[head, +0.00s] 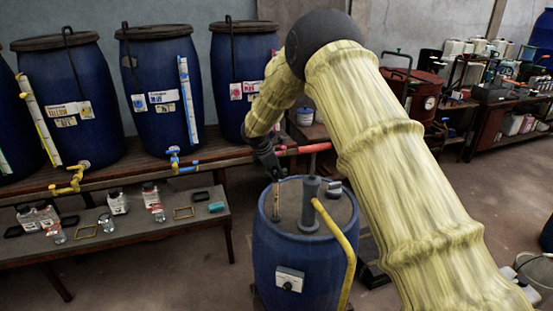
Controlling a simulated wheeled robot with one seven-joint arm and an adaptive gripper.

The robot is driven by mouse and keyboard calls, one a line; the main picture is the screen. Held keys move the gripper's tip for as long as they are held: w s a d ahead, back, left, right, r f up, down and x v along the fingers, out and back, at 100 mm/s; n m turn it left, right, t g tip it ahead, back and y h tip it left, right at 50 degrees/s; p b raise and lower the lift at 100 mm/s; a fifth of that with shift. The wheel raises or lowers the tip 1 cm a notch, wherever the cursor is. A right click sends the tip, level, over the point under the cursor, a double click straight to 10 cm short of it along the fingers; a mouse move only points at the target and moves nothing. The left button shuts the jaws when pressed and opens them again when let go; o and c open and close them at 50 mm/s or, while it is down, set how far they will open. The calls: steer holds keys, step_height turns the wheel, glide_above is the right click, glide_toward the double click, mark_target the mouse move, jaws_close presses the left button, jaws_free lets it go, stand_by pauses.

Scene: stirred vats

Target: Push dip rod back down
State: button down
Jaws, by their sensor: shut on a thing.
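The dip rod (276,201) is a thin brownish rod standing nearly upright in the top of the blue vat (272,259) in front of me. Its lower end goes into the lid (330,215), left of the grey upright fitting, and is hidden inside. My gripper (275,174), dark and at the end of my yellow-sleeved arm, is above the lid, shut on the upper part of the rod. The rod's top is hidden by the gripper. How far the rod reaches down inside cannot be seen.
The grey fitting (310,202) and yellow hose (335,240) stand close right of the rod. A red pipe (306,149) passes behind. Large blue barrels (155,85) line the back bench. A low bench (150,240) with bottles stands left.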

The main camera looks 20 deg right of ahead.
mark_target(275, 208)
step_height(275, 208, down, 17)
steer(key=b, duration=0.5)
steer(key=shift+w+a+r, duration=0.1)
steer(key=shift+w, duration=0.05)
steer(key=c, duration=1.5)
jaws_free()
steer(key=shift+o, duration=0.9)
steer(key=shift+w+f, duration=0.1)
steer(key=shift+f, duration=0.2)
steer(key=shift+r, duration=0.25)
steer(key=v, duration=1.1)
steer(key=shift+s+a+r, duration=0.15)
steer(key=shift+s+r, duration=0.1)
